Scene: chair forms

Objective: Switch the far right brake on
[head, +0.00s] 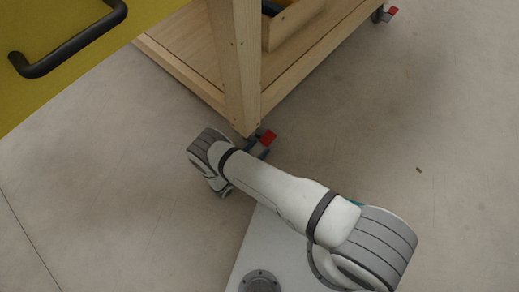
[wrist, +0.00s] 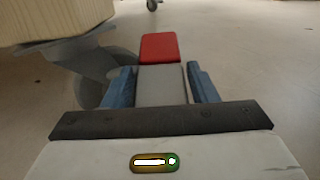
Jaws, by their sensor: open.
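A red brake pedal (head: 268,137) sticks out from the caster under the near corner leg of the wooden bench. In the wrist view the same red pedal (wrist: 159,47) lies straight ahead, just beyond the fingertips. My gripper (wrist: 162,86) is open, with one blue finger on each side of a grey piece that reaches up to the red pedal. I cannot tell whether the fingers touch it. In the head view my gripper (head: 259,152) is partly hidden behind my wrist. Another red brake pedal (head: 392,10) shows on a caster at the upper right.
The caster wheel (wrist: 90,76) and wooden leg (wrist: 50,20) stand close on the left of my gripper. The wooden bench (head: 240,70) rises above it. A yellow panel with a black handle (head: 70,45) is at upper left.

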